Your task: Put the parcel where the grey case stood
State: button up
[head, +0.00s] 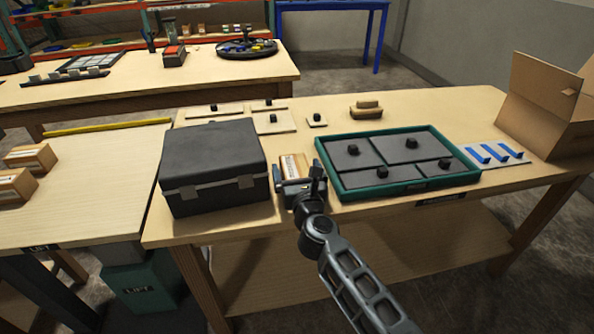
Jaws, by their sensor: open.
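A dark grey case (212,165) with two latches stands closed on the left part of the wooden table. A small tan parcel with a white label (291,165) lies just right of the case, between it and the green tray. My gripper (298,184) is over the near end of this parcel and hides part of it. The gripper is open; whether its fingers touch the parcel I cannot tell. Two similar labelled tan parcels lie on the left table, one farther back (31,157) and one nearer (15,187).
A green-rimmed tray (400,190) with dark knobbed panels is right of my gripper. Knobbed pale pieces (275,123) lie behind. Blue strips (495,153) and an open cardboard box (548,105) are at the right. A yellow rod (108,126) lies on the left table.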

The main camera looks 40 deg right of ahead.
jog(key=shift+s+a+r, duration=0.1)
jog(key=shift+s, duration=0.05)
jog(key=b+v, duration=0.1)
jog(key=v, duration=1)
jog(key=shift+s+a, duration=0.2)
jog(key=shift+s, duration=0.05)
jog(key=s+a+r+m+y, duration=0.2)
jog(key=s+a+m, duration=0.3)
jog(key=s+m, duration=0.4)
jog(key=s+a+r+m+y, duration=0.2)
jog(key=s+a+m+y, duration=0.2)
jog(key=s+m, duration=0.6)
jog(key=s+a+r+m+y, duration=0.2)
jog(key=s+a+m+y, duration=0.2)
jog(key=s+m, duration=0.6)
jog(key=s+a, duration=0.2)
jog(key=s, duration=0.1)
jog(key=shift+s+r, duration=0.3)
